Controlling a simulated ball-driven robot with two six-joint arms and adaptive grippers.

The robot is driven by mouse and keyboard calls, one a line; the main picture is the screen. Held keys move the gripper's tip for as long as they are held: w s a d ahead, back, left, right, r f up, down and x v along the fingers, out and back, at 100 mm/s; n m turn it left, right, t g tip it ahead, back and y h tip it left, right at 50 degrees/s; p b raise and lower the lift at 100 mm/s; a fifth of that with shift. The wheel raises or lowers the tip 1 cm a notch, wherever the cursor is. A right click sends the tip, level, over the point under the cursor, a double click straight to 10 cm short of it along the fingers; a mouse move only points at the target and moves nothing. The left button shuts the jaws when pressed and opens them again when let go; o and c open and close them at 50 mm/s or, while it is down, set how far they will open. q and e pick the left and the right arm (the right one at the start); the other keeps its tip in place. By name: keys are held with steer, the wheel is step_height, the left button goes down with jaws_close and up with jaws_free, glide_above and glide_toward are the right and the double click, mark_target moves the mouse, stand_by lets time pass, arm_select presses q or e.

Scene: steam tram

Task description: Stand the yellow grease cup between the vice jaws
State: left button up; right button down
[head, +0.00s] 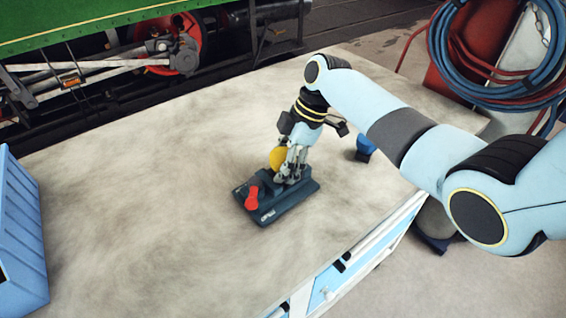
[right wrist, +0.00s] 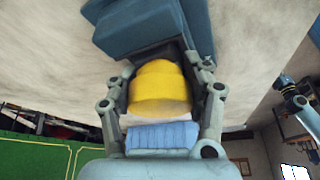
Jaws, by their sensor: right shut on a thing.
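The yellow grease cup (head: 278,158) is at the dark blue-grey vice (head: 267,218) on the workbench, partly hidden by my right gripper (head: 288,172). In the right wrist view the yellow cup (right wrist: 160,88) sits between the two fingers of my right gripper (right wrist: 163,92), which is shut on it. The vice (right wrist: 150,30) shows just beyond the cup. I cannot tell whether the cup's base touches the vice or is fully between its jaws. The vice has a red handle (head: 252,197) at its front. My left gripper is not in view.
A blue object (head: 365,146) stands on the bench right of the vice, close to my right arm. A blue crate (head: 18,235) stands at the left edge. The bench top (head: 130,180) is clear between them. Hoses (head: 490,50) hang at the upper right.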

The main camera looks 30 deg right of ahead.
steer(key=shift+c, duration=1.1)
jaws_free()
steer(key=shift+f, duration=0.1)
step_height(320, 180, up, 7)
steer(key=p, duration=0.7)
